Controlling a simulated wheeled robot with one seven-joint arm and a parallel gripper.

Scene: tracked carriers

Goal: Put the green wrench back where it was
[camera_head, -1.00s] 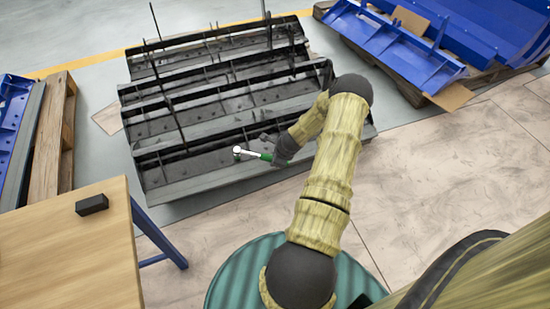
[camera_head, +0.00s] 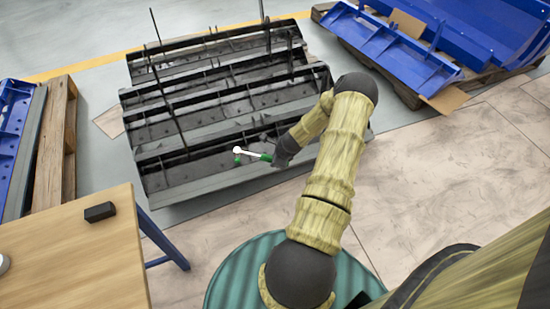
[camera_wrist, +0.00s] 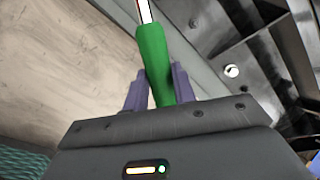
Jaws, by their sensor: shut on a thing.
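The green wrench (camera_head: 253,155) has a green handle and a bright metal shaft and head. In the head view it points left, over the near edge of the dark metal carriers. My gripper (camera_head: 272,158) holds it by the handle at the end of my arm. In the wrist view my gripper (camera_wrist: 157,88) has its two purple fingers on either side of the green handle (camera_wrist: 152,50), and the metal shaft runs out of the top of the picture. The wrench's head is out of the wrist view.
The dark slatted carrier rack (camera_head: 190,190) has thin upright rods. A wooden table (camera_head: 65,255) with a small black block (camera_head: 99,212) stands at the lower left. Blue carriers (camera_head: 400,50) lie on a pallet at the upper right. The floor (camera_head: 440,170) at right is clear.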

